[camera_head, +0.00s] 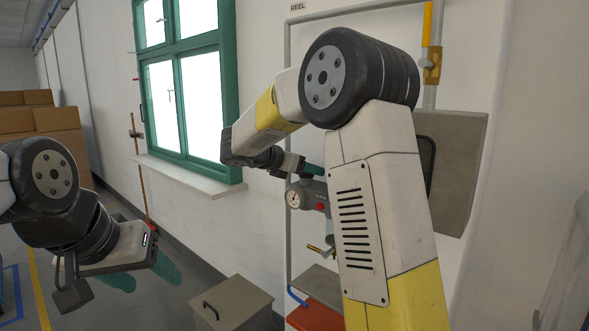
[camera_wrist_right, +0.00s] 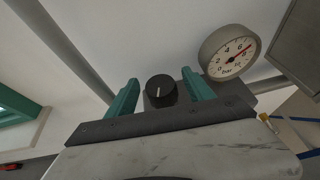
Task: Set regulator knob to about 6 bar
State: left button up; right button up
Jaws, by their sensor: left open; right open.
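The black regulator knob (camera_wrist_right: 161,90) with a pale pointer line is in the middle of the right wrist view. My right gripper (camera_wrist_right: 160,79) is open, with one green finger on each side of the knob; I cannot tell whether they touch it. The round white gauge (camera_wrist_right: 229,53) is right of the knob, its red needle pointing up and right, past the 6. In the head view the gauge (camera_head: 294,198) and grey regulator body (camera_head: 315,195) show beside my right forearm, which hides part of them; the knob is hidden there. My left gripper (camera_head: 143,275) is open and empty at lower left.
A grey box (camera_head: 232,303) with a handle stands on the floor below. A pipe with a yellow-handled valve (camera_head: 432,62) and a grey panel (camera_head: 452,165) are on the wall at right. A green-framed window (camera_head: 185,85) and cardboard boxes (camera_head: 40,125) are left.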

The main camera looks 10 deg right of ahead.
grip_shut()
jog(key=shift+m+g+h, duration=0.5)
jog(key=shift+m+g, duration=0.1)
jog(key=shift+m, duration=0.2)
grip_release()
jog(key=shift+a, duration=0.1)
jog(key=v, duration=0.7)
jog(key=shift+a+r, duration=0.25)
jog(key=shift+s, duration=0.2)
